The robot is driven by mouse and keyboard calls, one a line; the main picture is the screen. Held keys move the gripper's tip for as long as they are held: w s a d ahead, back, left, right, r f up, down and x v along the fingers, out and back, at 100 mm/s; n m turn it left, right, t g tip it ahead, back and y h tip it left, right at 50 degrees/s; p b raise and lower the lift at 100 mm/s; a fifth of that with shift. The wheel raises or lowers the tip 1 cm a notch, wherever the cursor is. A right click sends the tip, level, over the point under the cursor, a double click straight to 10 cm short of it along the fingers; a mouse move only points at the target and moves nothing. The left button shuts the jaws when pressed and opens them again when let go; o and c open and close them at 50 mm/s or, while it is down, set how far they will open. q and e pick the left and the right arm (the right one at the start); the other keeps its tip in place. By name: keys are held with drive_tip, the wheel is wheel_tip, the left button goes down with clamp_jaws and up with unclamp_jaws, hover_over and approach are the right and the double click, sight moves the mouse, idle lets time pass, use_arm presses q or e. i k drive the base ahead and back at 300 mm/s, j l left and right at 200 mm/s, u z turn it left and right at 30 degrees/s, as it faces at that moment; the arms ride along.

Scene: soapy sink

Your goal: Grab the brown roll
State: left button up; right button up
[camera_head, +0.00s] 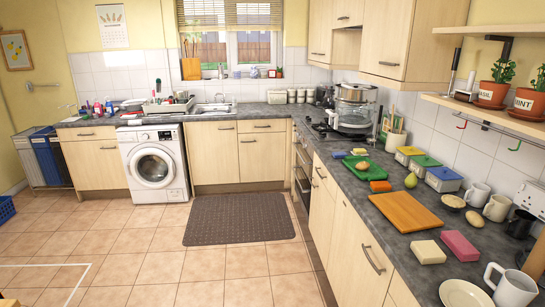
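A small brown rounded thing that looks like the roll (362,165) lies on a green board or tray (351,170) on the right-hand counter, short of the hob. It is small in the picture, so its details are unclear. A second, paler tan rounded thing (475,218) lies nearer, beside the mugs; I cannot tell what it is. Neither of my grippers shows in the head view.
A wooden board (405,211) lies nearer. The tiled floor (150,242) is open beside a dark mat (239,218).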

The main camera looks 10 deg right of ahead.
sight(362, 165)
drive_tip(key=i+j+z, duration=0.1)
drive_tip(key=i+z, duration=0.35)
drive_tip(key=i+j+z, duration=0.25)
drive_tip(key=i+z, duration=0.15)
drive_tip(key=i+j+z, duration=0.7)
drive_tip(key=j+z, duration=0.2)
drive_tip(key=l, duration=0.1)
